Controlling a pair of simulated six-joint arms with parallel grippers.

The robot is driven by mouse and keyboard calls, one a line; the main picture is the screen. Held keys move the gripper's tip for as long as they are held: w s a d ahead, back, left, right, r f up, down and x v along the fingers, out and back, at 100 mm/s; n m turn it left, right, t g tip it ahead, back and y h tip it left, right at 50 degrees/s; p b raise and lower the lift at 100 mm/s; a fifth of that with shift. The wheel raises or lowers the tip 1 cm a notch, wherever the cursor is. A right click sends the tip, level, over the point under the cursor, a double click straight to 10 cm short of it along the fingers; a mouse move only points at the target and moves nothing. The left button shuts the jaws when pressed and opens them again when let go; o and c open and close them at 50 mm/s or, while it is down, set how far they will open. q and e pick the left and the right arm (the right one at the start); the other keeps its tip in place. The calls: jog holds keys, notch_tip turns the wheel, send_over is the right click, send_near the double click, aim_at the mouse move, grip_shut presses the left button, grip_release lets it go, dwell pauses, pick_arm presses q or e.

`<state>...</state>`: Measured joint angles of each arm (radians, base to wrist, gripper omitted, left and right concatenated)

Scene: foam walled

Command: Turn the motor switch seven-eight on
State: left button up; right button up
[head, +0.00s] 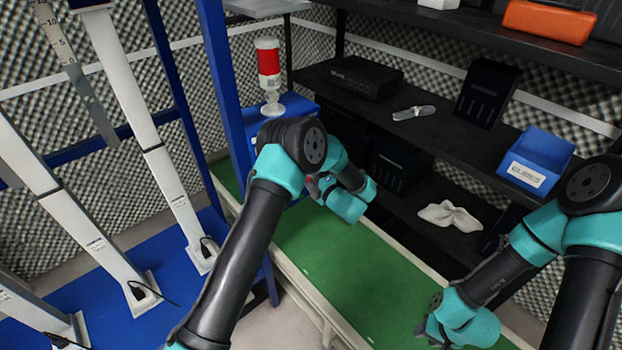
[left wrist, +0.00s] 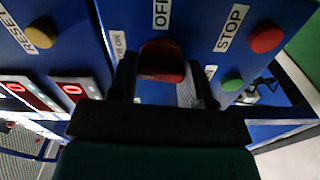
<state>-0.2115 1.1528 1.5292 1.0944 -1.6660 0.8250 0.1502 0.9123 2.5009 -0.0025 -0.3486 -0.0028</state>
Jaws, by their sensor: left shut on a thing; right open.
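A red switch knob (left wrist: 162,62) sits on a blue control panel (left wrist: 205,30) in the left wrist view. An OFF label is above it and a label ending in ON is to its left. The number on the switch cannot be read. My left gripper (left wrist: 165,78) is shut on this knob, with one dark finger on each side. In the head view my left gripper (head: 318,186) is at the blue control box (head: 240,130), mostly hidden by my arm. My right gripper (head: 432,330) is open and empty above the green conveyor belt (head: 390,290).
Beside the knob are a red STOP button (left wrist: 266,39), a green button (left wrist: 232,82), a yellow RESET button (left wrist: 41,33) and red digit displays (left wrist: 72,89) reading 0. A red-and-white beacon (head: 268,70) stands on the box. Dark shelves (head: 450,140) hold a blue bin (head: 537,160).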

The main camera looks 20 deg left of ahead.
pick_arm(q)
jog(key=shift+n, duration=0.6)
jog(key=o, duration=0.9)
jog(key=shift+d, duration=0.1)
jog(key=v, duration=1.7)
jog(key=shift+s+d, duration=0.1)
jog(key=shift+d, duration=0.05)
